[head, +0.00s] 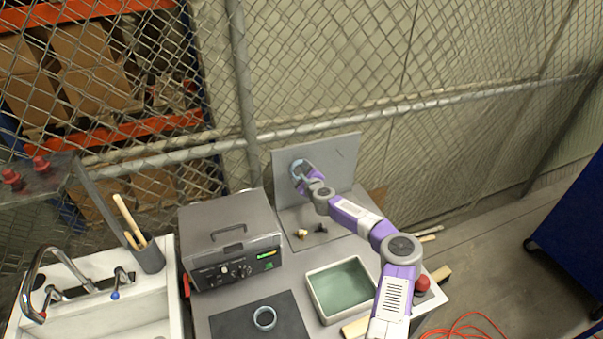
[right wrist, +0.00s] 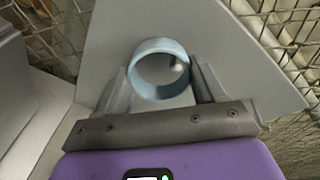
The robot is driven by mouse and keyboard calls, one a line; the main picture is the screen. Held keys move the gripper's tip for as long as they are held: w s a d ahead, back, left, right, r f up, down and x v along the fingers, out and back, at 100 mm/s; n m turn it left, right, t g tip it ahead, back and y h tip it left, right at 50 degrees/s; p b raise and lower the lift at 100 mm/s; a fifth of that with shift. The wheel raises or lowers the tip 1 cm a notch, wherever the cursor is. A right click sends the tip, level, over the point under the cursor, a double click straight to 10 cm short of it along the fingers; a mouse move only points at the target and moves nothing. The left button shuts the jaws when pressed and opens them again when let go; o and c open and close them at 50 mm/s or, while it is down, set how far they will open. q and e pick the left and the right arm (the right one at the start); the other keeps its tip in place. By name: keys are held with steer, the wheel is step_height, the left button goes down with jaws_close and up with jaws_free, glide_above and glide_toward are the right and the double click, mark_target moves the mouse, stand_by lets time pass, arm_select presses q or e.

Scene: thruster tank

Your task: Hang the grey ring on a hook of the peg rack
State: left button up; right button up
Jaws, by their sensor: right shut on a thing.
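The peg rack (head: 330,178) is an upright grey panel at the back of the table, with a small dark hook (head: 340,154) near its right side. My right gripper (head: 301,173) is in front of the panel's left part. It is shut on a grey-blue ring (head: 295,164). In the right wrist view the ring (right wrist: 137,72) sits between the two fingers of the gripper (right wrist: 160,75), its opening facing the panel (right wrist: 115,40). A small pale spot shows inside the opening; I cannot tell whether it is a hook tip. My left gripper is not in view.
A second grey ring (head: 264,318) lies on a dark mat (head: 232,321) at the front. A grey box-like machine (head: 228,240) stands left of the rack. A green-floored tray (head: 313,294), small brass part (head: 302,233) and red button (head: 422,283) are near my arm.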

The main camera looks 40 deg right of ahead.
steer(key=o, duration=1.1)
steer(key=shift+s, duration=0.1)
steer(key=b+v, duration=0.1)
steer(key=v, duration=0.6)
steer(key=shift+s, duration=0.2)
steer(key=shift+a, duration=0.1)
